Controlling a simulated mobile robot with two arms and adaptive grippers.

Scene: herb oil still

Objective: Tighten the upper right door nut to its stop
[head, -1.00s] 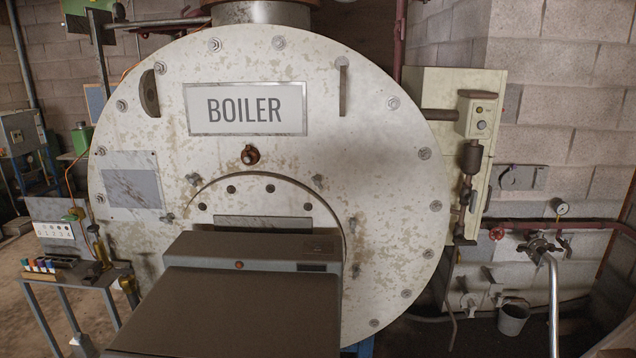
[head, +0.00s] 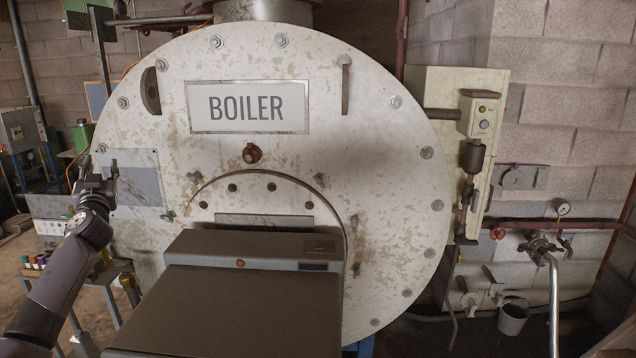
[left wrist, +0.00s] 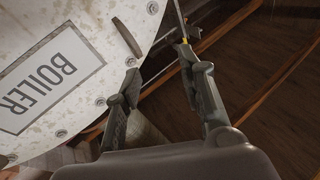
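The round white boiler front (head: 385,160) stands ahead, its paint stained and flaking. Around the arched door at its lower middle are several small protruding nuts. The upper right one (head: 318,180) sits at the arch's upper right; its seating is too small to judge. Others are the upper left nut (head: 194,178), the lower left nut (head: 168,216) and the lower right nut (head: 354,222). My left gripper (head: 100,170) is raised at the boiler's left edge, open, empty and well away from the upper right nut. It also shows open in the left wrist view (left wrist: 159,66). My right gripper is out of view.
A dark metal box (head: 250,300) juts out below the door. A BOILER sign (head: 247,107) is above it. A small side table with coloured items (head: 36,262) stands at left. Pipes and a gauge (head: 563,208) are at right. The space before the upper door is clear.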

